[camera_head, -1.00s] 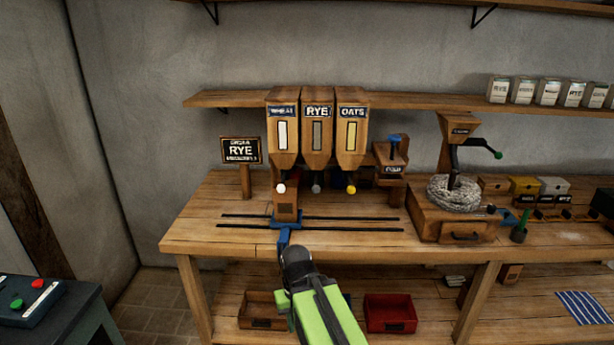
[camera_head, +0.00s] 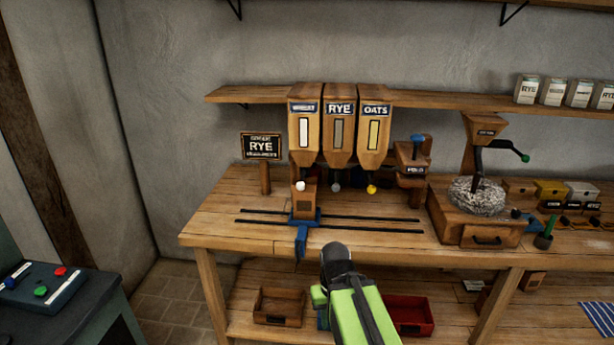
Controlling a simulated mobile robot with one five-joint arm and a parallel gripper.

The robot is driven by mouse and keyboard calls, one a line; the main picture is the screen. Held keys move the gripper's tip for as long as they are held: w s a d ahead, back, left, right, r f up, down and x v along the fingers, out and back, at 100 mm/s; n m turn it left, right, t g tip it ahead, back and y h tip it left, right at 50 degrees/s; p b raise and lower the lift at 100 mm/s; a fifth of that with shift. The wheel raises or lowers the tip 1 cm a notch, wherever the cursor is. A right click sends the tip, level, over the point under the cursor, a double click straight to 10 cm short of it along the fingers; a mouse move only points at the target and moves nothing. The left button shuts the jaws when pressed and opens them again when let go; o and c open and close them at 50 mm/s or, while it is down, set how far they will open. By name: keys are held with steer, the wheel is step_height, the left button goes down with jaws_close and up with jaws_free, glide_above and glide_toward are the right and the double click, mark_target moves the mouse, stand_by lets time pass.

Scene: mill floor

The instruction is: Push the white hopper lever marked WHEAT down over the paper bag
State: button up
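The white lever knob (camera_head: 300,186) hangs below the leftmost wooden hopper (camera_head: 304,125), whose label is too blurred to read well. A brown bag (camera_head: 304,204) stands upright right under that knob, on a blue carriage (camera_head: 302,236) across two black rails. The carriage's blue handle sticks out over the bench's front edge. My arm comes up from the bottom in green, and its dark end (camera_head: 337,254) is in front of the bench, right of the blue handle and apart from it. The fingers cannot be made out. The lever is clear of my arm.
The RYE hopper (camera_head: 340,125) has a grey knob and the OATS hopper (camera_head: 376,125) a yellow one. An order sign (camera_head: 261,146) reading RYE stands left. A grinder (camera_head: 482,210) stands right. A control box (camera_head: 46,290) is at lower left. The bench left of the rails is clear.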

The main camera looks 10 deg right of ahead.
steer(key=shift+w, duration=0.15)
jaws_close()
stand_by(1.9)
